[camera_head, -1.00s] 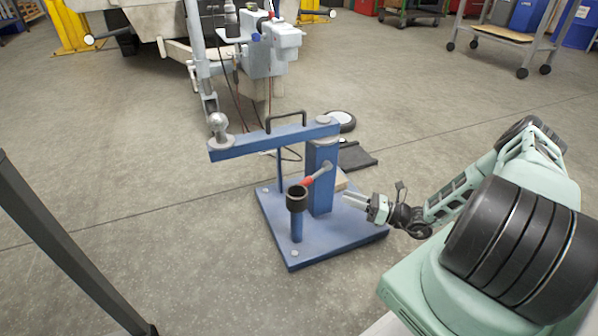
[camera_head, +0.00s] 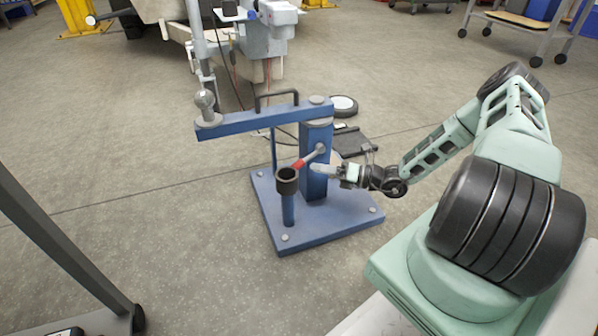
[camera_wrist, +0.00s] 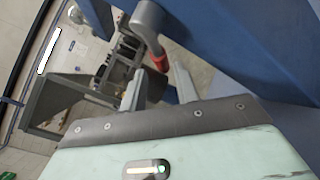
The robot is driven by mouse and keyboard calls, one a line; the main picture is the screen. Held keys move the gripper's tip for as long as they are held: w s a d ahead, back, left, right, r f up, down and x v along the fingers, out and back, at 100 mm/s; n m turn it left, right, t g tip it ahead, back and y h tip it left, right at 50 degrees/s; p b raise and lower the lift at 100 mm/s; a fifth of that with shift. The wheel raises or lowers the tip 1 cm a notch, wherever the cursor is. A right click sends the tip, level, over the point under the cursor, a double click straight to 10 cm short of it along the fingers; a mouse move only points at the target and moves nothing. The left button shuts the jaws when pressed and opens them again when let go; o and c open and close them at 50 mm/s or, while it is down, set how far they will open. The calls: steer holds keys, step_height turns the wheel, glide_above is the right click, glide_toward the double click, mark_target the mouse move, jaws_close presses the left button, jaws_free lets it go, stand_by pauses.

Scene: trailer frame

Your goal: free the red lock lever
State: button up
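The red lock lever (camera_head: 300,164) sticks out from the blue post of a stand, with a grey shaft and a red end, beside a black cup. It also shows in the wrist view (camera_wrist: 160,62), where its red end lies just beyond and between my fingertips. My gripper (camera_head: 320,169) is close to the right of the lever, level with the post. In the wrist view my gripper (camera_wrist: 159,76) has its two fingers spread apart with nothing held. Whether a finger touches the lever cannot be told.
The blue post (camera_head: 315,175) stands on a blue baseplate (camera_head: 340,219). A blue swing arm (camera_head: 255,122) with a black handle extends left on top. The black cup (camera_head: 287,181) on a short post stands near the lever.

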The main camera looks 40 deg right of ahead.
mark_target(302, 166)
steer(key=b+x, duration=0.2)
steer(key=x, duration=0.3)
steer(key=shift+w+a+f, duration=0.15)
steer(key=shift+w+a, duration=0.05)
steer(key=shift+w, duration=0.05)
steer(key=shift+w+a+b, duration=0.35)
steer(key=shift+w, duration=0.05)
steer(key=shift+r, duration=0.2)
jaws_close()
